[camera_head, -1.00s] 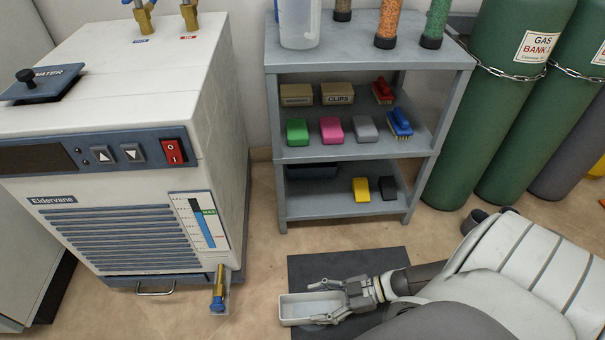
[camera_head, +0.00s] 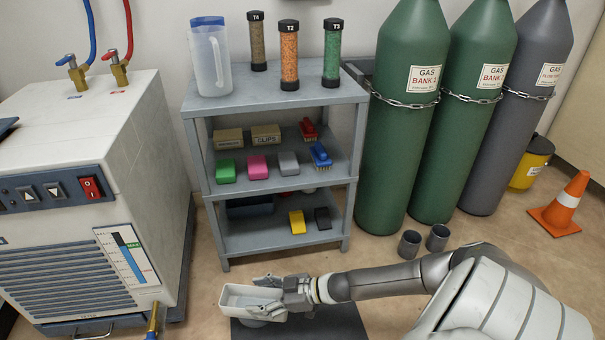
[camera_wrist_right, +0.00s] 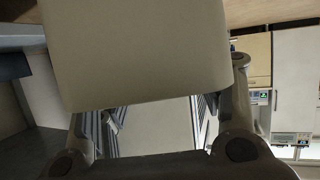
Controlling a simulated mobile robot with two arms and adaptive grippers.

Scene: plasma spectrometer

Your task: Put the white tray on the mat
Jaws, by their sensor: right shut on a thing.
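The white tray (camera_head: 236,312) is a small open rectangular box in the lower middle of the head view. My right gripper (camera_head: 270,296) is shut on its right end. In the right wrist view the tray (camera_wrist_right: 140,55) fills the upper middle, between the fingers. The dark grey mat (camera_head: 342,322) lies on the floor, partly covered by the tray and my right arm. The tray shows over the mat's left part and juts past its left edge. I cannot tell the height of the gap below it. My left gripper is not in view.
A grey shelf rack (camera_head: 283,235) with boxes and brushes stands behind the mat. A white chiller (camera_head: 130,150) is at the left. Green gas cylinders (camera_head: 400,140), two grey cups (camera_head: 410,243) and an orange cone (camera_head: 563,205) are at the right.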

